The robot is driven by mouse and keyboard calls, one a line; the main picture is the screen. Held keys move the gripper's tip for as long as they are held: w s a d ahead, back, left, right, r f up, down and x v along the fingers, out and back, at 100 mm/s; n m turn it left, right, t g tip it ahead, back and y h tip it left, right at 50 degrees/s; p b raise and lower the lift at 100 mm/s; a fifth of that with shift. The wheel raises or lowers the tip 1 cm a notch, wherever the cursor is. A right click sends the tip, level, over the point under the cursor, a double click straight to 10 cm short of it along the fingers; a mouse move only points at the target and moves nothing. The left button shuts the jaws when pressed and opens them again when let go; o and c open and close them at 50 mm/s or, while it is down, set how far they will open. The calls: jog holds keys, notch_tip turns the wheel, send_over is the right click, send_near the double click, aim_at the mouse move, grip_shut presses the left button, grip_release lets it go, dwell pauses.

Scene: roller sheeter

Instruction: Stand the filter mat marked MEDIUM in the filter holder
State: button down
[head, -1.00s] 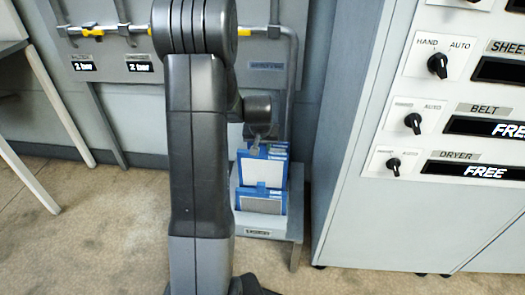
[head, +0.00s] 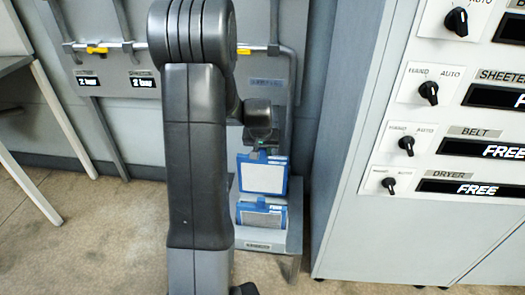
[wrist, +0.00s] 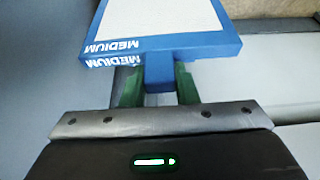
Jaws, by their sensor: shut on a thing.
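The filter mat marked MEDIUM (wrist: 160,45) has a blue frame and a pale panel. Its label reads upside down in the wrist view. My gripper (wrist: 160,86) is shut on the blue tab at the mat's edge. In the head view the held mat (head: 262,178) hangs upright below my gripper (head: 262,152), above a grey stand. Another blue-framed mat (head: 262,216) stands lower in that stand, in front of the held one. My arm hides the stand's left side. I cannot tell which part of the stand is the filter holder.
The grey stand (head: 268,248) is on the floor between the wall and a large cabinet (head: 350,230) with knobs and displays at right. A pipe with yellow valves (head: 97,50) runs along the wall. A white table leg (head: 30,185) stands at left.

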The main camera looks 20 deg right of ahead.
jog(key=shift+r+p, duration=1.45)
jog(key=shift+r, duration=0.9)
